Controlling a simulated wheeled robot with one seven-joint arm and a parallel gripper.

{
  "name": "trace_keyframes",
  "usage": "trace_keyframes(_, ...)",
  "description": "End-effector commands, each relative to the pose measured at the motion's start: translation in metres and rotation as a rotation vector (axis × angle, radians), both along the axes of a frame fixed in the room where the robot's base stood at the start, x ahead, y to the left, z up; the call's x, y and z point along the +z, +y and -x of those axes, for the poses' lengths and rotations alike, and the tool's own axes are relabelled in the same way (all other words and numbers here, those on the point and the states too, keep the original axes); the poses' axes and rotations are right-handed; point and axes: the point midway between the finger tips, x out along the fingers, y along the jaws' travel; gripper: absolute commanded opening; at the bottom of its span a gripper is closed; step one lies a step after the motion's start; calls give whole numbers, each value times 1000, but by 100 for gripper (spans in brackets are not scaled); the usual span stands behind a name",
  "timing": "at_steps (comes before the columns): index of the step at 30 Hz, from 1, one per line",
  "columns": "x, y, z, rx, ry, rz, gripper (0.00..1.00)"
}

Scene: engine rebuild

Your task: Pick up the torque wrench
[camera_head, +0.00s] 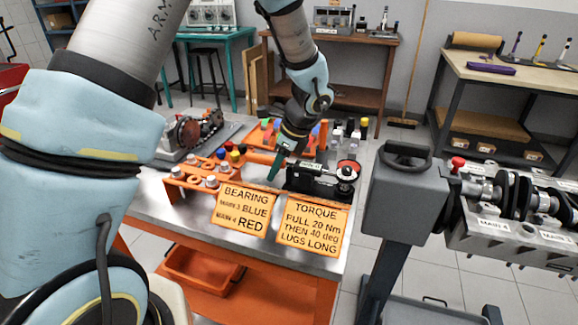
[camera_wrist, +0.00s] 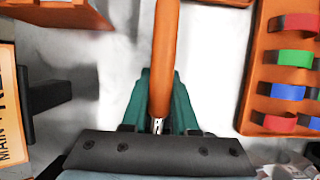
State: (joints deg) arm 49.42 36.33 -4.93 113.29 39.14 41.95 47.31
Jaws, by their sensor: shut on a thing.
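The torque wrench shows in the wrist view as a long orange handle (camera_wrist: 164,60) with a bright metal piece at its lower end. My gripper (camera_wrist: 158,106) has its teal fingers closed on either side of this handle, near the metal end. In the head view my gripper (camera_head: 276,168) points down over the middle of the workbench, and a short orange length of the wrench (camera_head: 259,157) shows to its left. The rest of the wrench is hidden there. I cannot tell whether the wrench is touching the bench.
An orange rack with knobs (camera_head: 193,184) stands left of my gripper, and a black device with a red-topped dial (camera_head: 318,179) stands right. An orange tray of coloured shells (camera_wrist: 250,100) lies close on the right in the wrist view. Two orange signs (camera_head: 243,210) line the bench's front.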

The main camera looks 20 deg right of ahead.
Motion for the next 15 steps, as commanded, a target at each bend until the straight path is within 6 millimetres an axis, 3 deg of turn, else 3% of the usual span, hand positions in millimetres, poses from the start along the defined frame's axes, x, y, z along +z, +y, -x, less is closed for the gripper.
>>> trace_keyframes(6, 0, 0, 0, 0, 0, 0, 0)
trace_keyframes(15, 0, 0, 0, 0, 0, 0, 0)
